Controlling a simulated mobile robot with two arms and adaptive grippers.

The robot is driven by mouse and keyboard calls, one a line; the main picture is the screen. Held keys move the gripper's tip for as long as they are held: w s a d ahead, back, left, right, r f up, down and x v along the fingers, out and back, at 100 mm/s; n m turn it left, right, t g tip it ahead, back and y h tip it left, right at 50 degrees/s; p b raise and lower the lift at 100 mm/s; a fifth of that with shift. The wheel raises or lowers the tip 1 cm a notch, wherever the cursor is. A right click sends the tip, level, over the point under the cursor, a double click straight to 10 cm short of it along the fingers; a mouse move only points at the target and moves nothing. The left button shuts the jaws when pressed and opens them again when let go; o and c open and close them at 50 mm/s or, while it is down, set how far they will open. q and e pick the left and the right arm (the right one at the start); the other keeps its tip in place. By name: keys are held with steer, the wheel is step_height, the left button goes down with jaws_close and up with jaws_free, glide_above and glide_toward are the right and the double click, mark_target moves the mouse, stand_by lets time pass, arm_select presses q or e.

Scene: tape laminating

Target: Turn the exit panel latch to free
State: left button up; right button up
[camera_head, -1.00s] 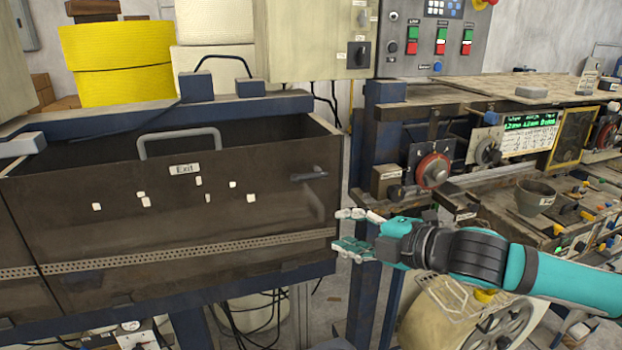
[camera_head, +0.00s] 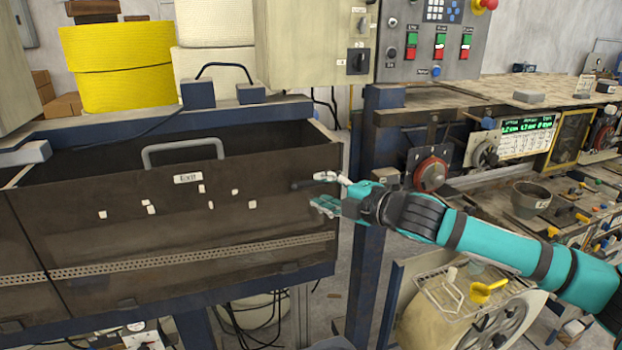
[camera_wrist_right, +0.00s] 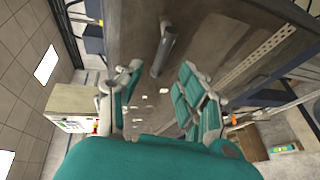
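The exit panel (camera_head: 110,240) is a dark brown board with a white "Exit" label (camera_head: 188,177) and a grey loop handle along its top edge. Its latch (camera_head: 300,185) is a small dark lever at the upper right of the panel, partly hidden by my right gripper's fingers. My right gripper (camera_head: 320,191) is teal and grey, and open at the panel's right end. In the right wrist view, the latch (camera_wrist_right: 165,48) stands between the spread fingers (camera_wrist_right: 158,88), towards their tips; I see no clear contact. My left gripper is not in view.
A control box (camera_head: 432,42) with switches stands behind on the right. A blue post (camera_head: 366,270) stands just beyond the panel's right end.

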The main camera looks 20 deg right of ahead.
mark_target(308, 185)
steer(key=shift+p+x, duration=0.55)
steer(key=shift+x, duration=1.75)
steer(key=shift+c, duration=0.2)
jaws_close()
